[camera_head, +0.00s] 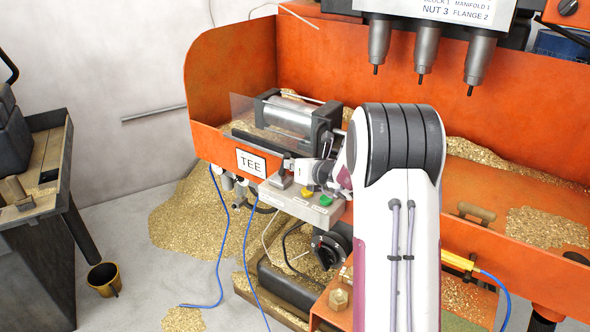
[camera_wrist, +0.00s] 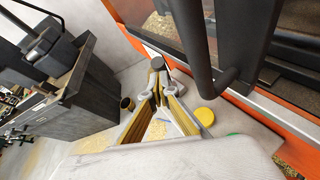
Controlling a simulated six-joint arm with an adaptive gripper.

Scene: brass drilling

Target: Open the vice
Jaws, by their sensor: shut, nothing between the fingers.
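The vice is probably the metal cylinder unit between dark end blocks (camera_head: 291,117), above the TEE label in the head view; its jaws cannot be made out. Below it is a grey control box (camera_head: 312,213) with a yellow button (camera_head: 307,191), a green button (camera_head: 326,200) and a small dark lever at its left. My gripper (camera_wrist: 159,80) is shut and empty. The yellow button (camera_wrist: 204,117) is right of the fingers. My arm hides part of the machine in the head view.
An orange machine tray (camera_head: 236,62) with brass chips surrounds the unit. Several drill spindles (camera_head: 424,55) hang above. A dark bent handle (camera_wrist: 205,75) is close right of my gripper. A bench (camera_head: 40,190) and brass bucket (camera_head: 104,279) stand left, with chips and blue hoses on the floor.

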